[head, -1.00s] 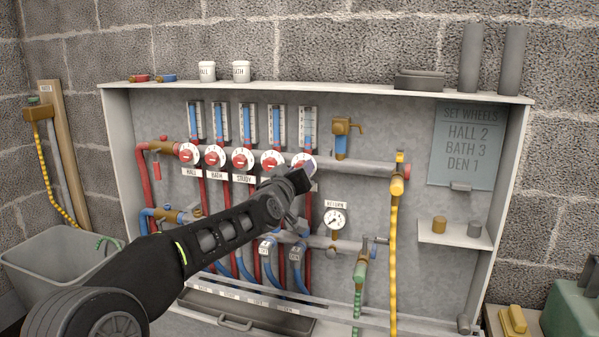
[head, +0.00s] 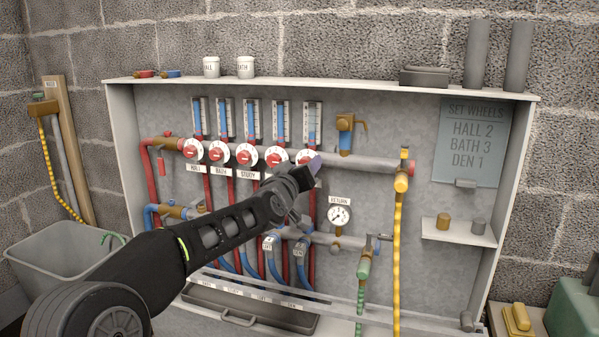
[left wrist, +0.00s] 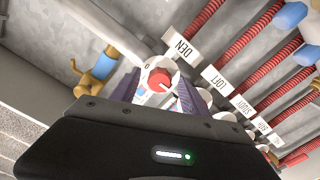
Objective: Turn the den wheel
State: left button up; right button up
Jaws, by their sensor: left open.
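The den wheel (head: 304,157) is a red knob on a white dial, the rightmost of the row on the upper manifold. In the left wrist view its red hub (left wrist: 160,80) shows beside the DEN label (left wrist: 183,48), with a "0" on the dial. My left gripper (head: 314,170) is at the den wheel and hides part of it. In the left wrist view the open fingers of my left gripper (left wrist: 157,92) stand on either side of the wheel. I cannot tell whether they touch it. A sign (head: 467,140) reads HALL 2, BATH 3, DEN 1. My right gripper is not in view.
The loft wheel (head: 276,157) and the other wheels stand close to the left. A brass tap fitting (head: 346,124) and a yellow hose (head: 398,250) are to the right. A return gauge (head: 340,216) sits below right. Pipes fill the cabinet.

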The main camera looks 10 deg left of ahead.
pick_arm(q)
jog(key=s, duration=0.7)
jog(key=shift+s+a+p, duration=0.25)
jog(key=shift+p, duration=0.15)
